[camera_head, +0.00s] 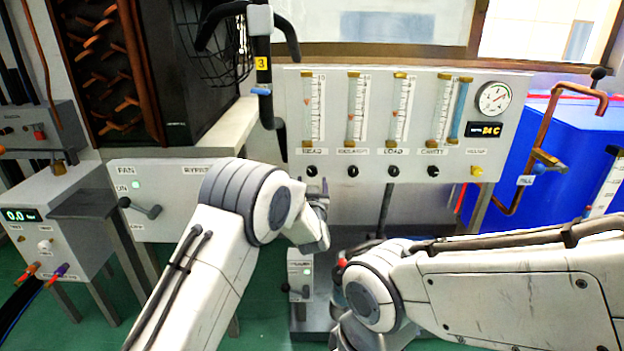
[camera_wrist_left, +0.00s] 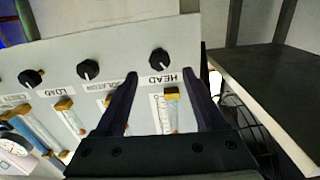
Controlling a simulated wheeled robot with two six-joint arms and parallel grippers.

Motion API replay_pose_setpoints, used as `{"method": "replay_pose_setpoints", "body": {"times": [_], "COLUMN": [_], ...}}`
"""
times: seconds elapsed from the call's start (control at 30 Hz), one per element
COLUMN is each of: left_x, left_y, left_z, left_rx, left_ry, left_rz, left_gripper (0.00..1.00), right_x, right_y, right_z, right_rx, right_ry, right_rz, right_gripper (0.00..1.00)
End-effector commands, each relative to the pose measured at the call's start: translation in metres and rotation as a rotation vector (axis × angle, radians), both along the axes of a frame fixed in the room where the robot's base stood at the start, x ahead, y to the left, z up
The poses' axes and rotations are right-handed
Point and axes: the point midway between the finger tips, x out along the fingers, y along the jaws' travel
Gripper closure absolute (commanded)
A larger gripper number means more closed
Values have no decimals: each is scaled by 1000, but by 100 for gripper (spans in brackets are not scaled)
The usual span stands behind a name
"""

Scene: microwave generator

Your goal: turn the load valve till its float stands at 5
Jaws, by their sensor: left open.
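The load valve is the black knob (camera_head: 393,170) under the LOAD label on the grey panel, third from the left. Its glass tube (camera_head: 402,108) stands above it; the float's reading is too small to tell. In the left wrist view, the picture is upside down and the load knob (camera_wrist_left: 31,78) is at the far left. My left gripper (camera_head: 318,186) is at the HEAD knob (camera_head: 311,170), left of the load valve. In the left wrist view its open fingers (camera_wrist_left: 160,76) straddle the HEAD label, with the HEAD knob just beyond their tips. My right gripper's fingers are not visible.
The isolator knob (camera_head: 352,171) lies between the HEAD and load knobs, the cavity knob (camera_head: 433,170) to their right. A yellow knob (camera_head: 477,170) sits below the round gauge (camera_head: 493,98). A dark vertical pipe (camera_head: 264,75) stands close left of the panel. My right arm crosses the lower right.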

Motion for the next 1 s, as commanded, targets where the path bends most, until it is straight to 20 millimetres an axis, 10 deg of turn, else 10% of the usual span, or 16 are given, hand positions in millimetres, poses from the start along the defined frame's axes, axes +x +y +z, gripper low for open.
{"method": "replay_pose_setpoints", "body": {"times": [0.3, 0.8, 1.0], "left_x": [48, 60, 60], "left_y": [0, 0, 0], "left_z": [-2, 0, 0], "left_rx": [0, 1, 1], "left_ry": [0, 2, 2], "left_rz": [1, -2, -1], "left_gripper": [29, 29, 100], "right_x": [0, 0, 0], "right_y": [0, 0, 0], "right_z": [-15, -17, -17], "right_rx": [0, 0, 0], "right_ry": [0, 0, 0], "right_rz": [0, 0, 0], "right_gripper": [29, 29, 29]}}
